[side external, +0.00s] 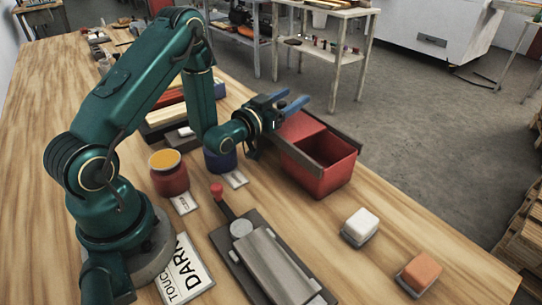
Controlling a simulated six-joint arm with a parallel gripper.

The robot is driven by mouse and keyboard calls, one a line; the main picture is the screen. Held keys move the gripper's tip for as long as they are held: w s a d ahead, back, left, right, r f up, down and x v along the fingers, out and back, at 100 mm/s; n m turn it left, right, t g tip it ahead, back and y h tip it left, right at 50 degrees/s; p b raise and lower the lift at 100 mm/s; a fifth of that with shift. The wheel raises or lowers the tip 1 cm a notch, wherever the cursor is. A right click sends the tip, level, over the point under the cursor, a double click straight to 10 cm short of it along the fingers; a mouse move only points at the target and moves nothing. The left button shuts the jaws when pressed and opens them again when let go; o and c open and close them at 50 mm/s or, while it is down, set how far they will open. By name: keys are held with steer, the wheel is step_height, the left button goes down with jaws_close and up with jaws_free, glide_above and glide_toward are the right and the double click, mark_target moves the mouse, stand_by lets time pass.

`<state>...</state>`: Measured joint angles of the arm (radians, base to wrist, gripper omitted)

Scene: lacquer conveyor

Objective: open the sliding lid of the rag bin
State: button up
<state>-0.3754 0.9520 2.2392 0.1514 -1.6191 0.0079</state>
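The rag bin (326,180) is an open-topped red box on the wooden table, right of my arm. Dark rails (340,136) run along its top edges. A flat red panel, which looks like the sliding lid (299,126), sits between the rails at the end nearer my gripper. The other end of the bin is uncovered and its dark inside shows. My gripper (297,101) has blue fingers spread apart with nothing visible between them. It is just above and behind the lid's upper left end. I cannot tell if it touches the lid; any handle is not visible.
A red jar with a yellow top (168,172) and a blue container (220,160) stand left of the bin. A lever device (262,262) lies in front. A white block (361,222) and an orange block (421,270) sit to the right, with bare table around them.

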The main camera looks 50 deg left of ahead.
mark_target(278, 105)
steer(key=shift+v, duration=1.95)
steer(key=shift+s+d, duration=0.1)
steer(key=shift+s, duration=0.5)
